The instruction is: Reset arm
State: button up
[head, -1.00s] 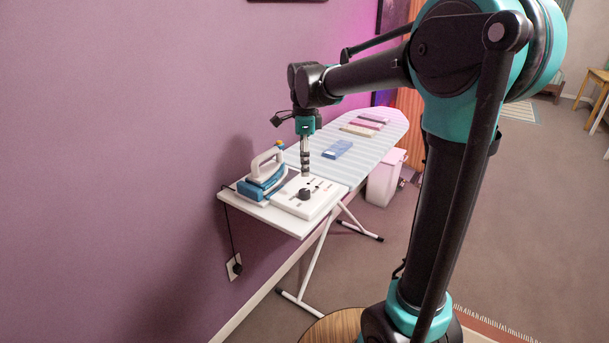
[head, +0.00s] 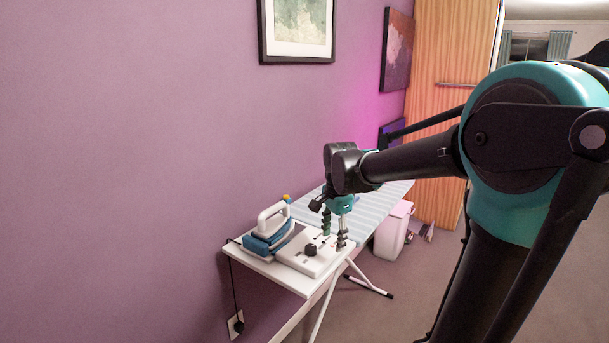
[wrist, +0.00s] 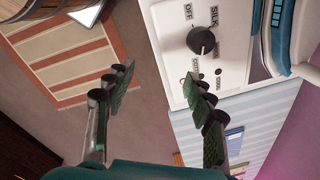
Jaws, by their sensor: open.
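My gripper (head: 334,232) is open and empty beside the right edge of the white control panel (head: 300,262) in the head view. In the wrist view my gripper (wrist: 155,76) has its two fingers wide apart, with nothing between them. The panel carries a black dial (head: 311,249), which stands clear of the fingers. In the wrist view the dial (wrist: 201,40) shows with the words OFF and SILK printed near it. The exact gap between fingers and panel is hard to tell.
A blue and white iron (head: 268,232) stands left of the panel, near the purple wall. The ironing board (head: 370,215) stretches behind my gripper. A white bin (head: 391,232) stands on the floor to its right. In the wrist view a striped rug (wrist: 60,60) lies on open floor.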

jog(key=s+d+f+n+t, duration=0.3)
jog(key=s+d+f+n, duration=0.7)
jog(key=s+f, duration=0.5)
jog(key=n, duration=0.2)
jog(key=shift+s+d+n, duration=0.2)
jog(key=shift+s+n, duration=0.1)
jog(key=shift+s, duration=0.1)
jog(key=shift+r, duration=0.3)
